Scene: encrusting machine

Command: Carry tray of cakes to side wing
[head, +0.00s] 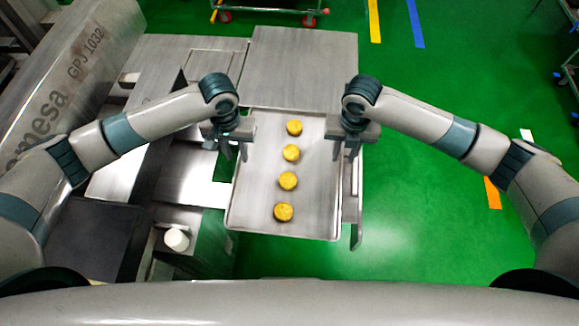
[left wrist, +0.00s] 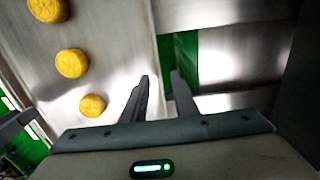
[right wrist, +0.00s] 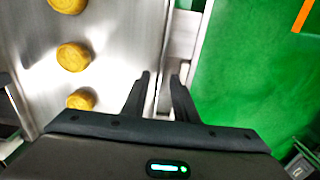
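The tray (head: 258,180) is a long metal sheet with a low rim, lying level in the middle of the head view. Several round yellow cakes (head: 288,180) stand on it in a row. My left gripper (head: 234,152) is at the tray's left rim, with one finger on each side of the rim; its fingers show apart in the left wrist view (left wrist: 160,85). My right gripper (head: 345,152) is at the right rim in the same way; the right wrist view (right wrist: 160,78) shows a gap between its fingers and the rim. Both point down and look open.
A flat metal table (head: 305,65) lies beyond the tray. The grey machine (head: 75,70) fills the left side, with a white cup-like part (head: 176,239) low down. Green floor (head: 430,230) is free at right. A cart (head: 270,8) stands at the far top.

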